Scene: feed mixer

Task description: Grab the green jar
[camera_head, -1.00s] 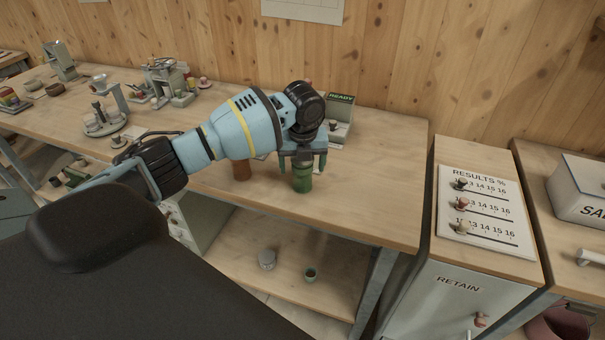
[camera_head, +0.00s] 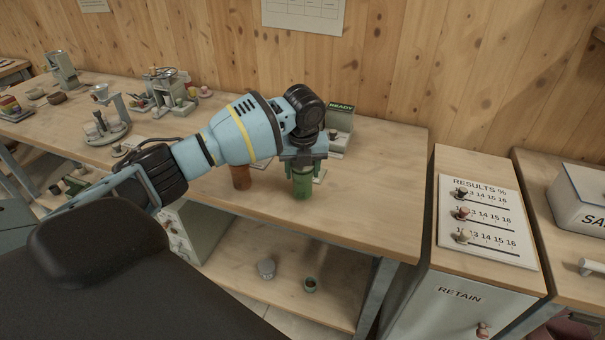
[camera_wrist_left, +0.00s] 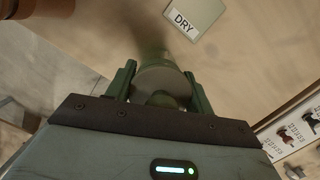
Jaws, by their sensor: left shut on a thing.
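The green jar (camera_head: 302,186) stands upright on the wooden bench near its front edge. My left gripper (camera_head: 303,165) comes down from above and is shut on the top of the jar. In the left wrist view the jar's round pale top (camera_wrist_left: 163,82) sits between the two green fingers of the left gripper (camera_wrist_left: 160,88). I cannot tell whether the jar's base touches the bench. My right gripper is not in view.
A brown jar (camera_head: 241,176) stands close to the left of the green jar. A device marked READY (camera_head: 340,125) stands behind. A card marked DRY (camera_wrist_left: 194,18) lies nearby. The bench (camera_head: 380,190) is clear to the right. A results board (camera_head: 487,215) tops the RETAIN cabinet.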

